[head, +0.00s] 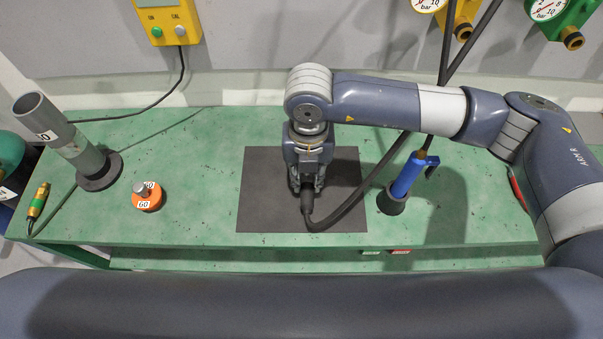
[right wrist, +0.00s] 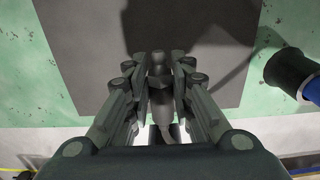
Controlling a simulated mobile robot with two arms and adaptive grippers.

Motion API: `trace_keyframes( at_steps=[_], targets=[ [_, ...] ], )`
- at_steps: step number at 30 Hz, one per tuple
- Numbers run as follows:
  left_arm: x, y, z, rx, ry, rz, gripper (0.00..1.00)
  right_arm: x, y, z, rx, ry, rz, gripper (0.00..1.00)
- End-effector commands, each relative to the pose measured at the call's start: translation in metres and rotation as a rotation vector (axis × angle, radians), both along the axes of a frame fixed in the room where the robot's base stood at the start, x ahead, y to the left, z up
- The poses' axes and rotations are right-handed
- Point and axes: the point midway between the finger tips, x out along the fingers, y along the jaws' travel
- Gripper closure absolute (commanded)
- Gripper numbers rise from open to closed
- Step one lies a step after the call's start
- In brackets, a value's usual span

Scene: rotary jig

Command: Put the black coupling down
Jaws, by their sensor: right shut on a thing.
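The black coupling (head: 307,203) is at the end of a black hose, over the dark grey mat (head: 262,205) on the green bench. My right gripper (head: 307,188) points down and is shut on the coupling. In the right wrist view the coupling (right wrist: 159,82) sits between the two fingers of the gripper (right wrist: 160,88), with the mat (right wrist: 90,50) below. I cannot tell whether the coupling touches the mat. The hose (head: 345,208) curves off to the right and up. My left gripper does not show.
A blue tool in a dark cone holder (head: 390,203) stands just right of the mat. A grey tube on a round base (head: 98,175), an orange weight (head: 148,198) and a brass-ended probe (head: 38,202) are at the left. The bench between weight and mat is clear.

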Motion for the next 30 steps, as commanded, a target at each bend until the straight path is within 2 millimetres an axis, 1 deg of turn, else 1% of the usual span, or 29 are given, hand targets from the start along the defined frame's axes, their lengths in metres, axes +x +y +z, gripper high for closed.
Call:
trace_keyframes(
  at_steps=[1, 3, 6, 9, 13, 15, 19, 26, 27, 28, 29, 30],
  targets=[
    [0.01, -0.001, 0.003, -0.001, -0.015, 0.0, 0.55, 0.002, 0.003, 0.0, 0.0, 0.001, 0.0, 1.0],
    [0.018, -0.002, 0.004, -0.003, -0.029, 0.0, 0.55, 0.004, 0.006, 0.0, 0.001, 0.0, 0.001, 1.0],
    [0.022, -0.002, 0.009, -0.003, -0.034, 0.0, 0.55, 0.01, 0.012, 0.0, 0.0, -0.001, 0.001, 1.0],
    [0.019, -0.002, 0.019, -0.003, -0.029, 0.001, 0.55, 0.008, 0.011, -0.016, -0.003, 0.005, -0.001, 1.0],
    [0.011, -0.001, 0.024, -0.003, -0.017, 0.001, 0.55, 0.009, 0.012, -0.032, -0.001, 0.002, 0.0, 1.0],
    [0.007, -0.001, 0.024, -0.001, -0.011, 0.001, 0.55, 0.009, 0.012, -0.036, 0.0, 0.0, 0.001, 1.0],
    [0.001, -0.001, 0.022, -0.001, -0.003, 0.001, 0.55, 0.009, 0.012, -0.037, 0.0, 0.0, 0.001, 1.0],
    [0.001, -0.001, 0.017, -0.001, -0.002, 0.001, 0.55, 0.009, 0.012, -0.042, 0.001, 0.0, 0.001, 1.0],
    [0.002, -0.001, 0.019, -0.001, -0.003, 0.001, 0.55, 0.009, 0.012, -0.04, 0.001, 0.0, 0.001, 0.7],
    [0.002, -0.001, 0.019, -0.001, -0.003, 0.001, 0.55, 0.009, 0.011, -0.04, 0.0, 0.0, 0.001, 0.63],
    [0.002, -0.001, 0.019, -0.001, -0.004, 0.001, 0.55, 0.009, 0.011, -0.04, 0.0, 0.0, 0.001, 0.58],
    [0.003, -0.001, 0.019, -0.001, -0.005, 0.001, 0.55, 0.009, 0.011, -0.04, 0.0, 0.0, 0.001, 0.58]
  ],
)
